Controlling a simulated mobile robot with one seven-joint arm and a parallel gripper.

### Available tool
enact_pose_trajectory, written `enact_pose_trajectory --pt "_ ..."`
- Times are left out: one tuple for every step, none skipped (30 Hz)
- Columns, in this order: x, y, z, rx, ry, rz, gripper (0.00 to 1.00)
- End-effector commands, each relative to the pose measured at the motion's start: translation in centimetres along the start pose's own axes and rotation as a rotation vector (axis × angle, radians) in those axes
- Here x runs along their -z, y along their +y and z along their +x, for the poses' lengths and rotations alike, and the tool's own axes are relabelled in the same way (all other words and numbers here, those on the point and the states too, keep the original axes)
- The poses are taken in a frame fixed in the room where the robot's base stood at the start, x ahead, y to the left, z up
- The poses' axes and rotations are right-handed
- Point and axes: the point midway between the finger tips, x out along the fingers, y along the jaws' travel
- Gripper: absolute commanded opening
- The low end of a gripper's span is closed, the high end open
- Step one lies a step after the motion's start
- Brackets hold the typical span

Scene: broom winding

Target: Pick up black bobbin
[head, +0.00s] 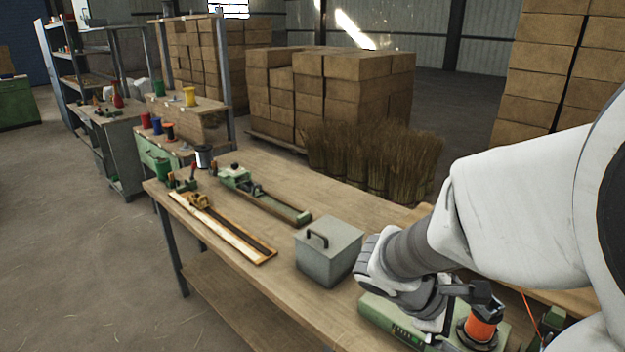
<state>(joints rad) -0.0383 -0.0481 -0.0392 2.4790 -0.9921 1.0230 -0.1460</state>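A small dark spool with a pale side (204,157) stands at the far left end of the workbench; it looks like the black bobbin, but it is too small to be sure. My gripper (478,300) is at the lower right, far from that spool, just above an orange bobbin (481,326) on a green machine (390,318). My arm comes in from the right edge. The fingertips are partly hidden and dark, so I cannot tell whether they are open or shut, or touching the orange bobbin.
A grey lidded box (330,252) stands on the workbench (285,170) left of my gripper. A long green clamp tool (262,193) and a wooden jig (222,228) lie farther left. Blue (157,125) and yellow (190,96) spools stand on shelves behind. Broom bristle bundles (370,158) stand beyond the bench.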

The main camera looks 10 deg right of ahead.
Motion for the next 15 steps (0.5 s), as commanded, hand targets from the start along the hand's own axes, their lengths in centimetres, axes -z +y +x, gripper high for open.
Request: enact_pose_trajectory --pt "0.4 0.5 1.0 -0.028 -0.043 -0.086 1.00" --pt "0.6 0.9 1.5 -0.049 -0.067 -0.137 1.00" --pt "0.9 1.4 2.2 -0.077 -0.098 -0.206 1.00" --pt "1.1 1.8 2.6 -0.098 -0.120 -0.257 1.00" --pt "1.5 2.2 3.1 -0.119 -0.140 -0.309 1.00" --pt "2.0 2.7 3.7 -0.146 -0.166 -0.378 1.00" --pt "2.4 3.0 4.1 -0.167 -0.183 -0.430 1.00" --pt "2.8 3.3 4.5 -0.186 -0.199 -0.478 1.00" --pt "3.4 3.7 5.0 -0.211 -0.219 -0.540 1.00" --pt "3.8 3.9 5.4 -0.229 -0.231 -0.583 1.00" --pt "4.2 4.1 5.7 -0.246 -0.242 -0.623 1.00" --pt "4.8 4.4 6.1 -0.266 -0.254 -0.673 1.00" --pt "5.2 4.5 6.3 -0.279 -0.261 -0.707 1.00" --pt "5.6 4.6 6.5 -0.292 -0.268 -0.736 1.00" --pt "6.0 4.8 6.8 -0.307 -0.275 -0.770 1.00"
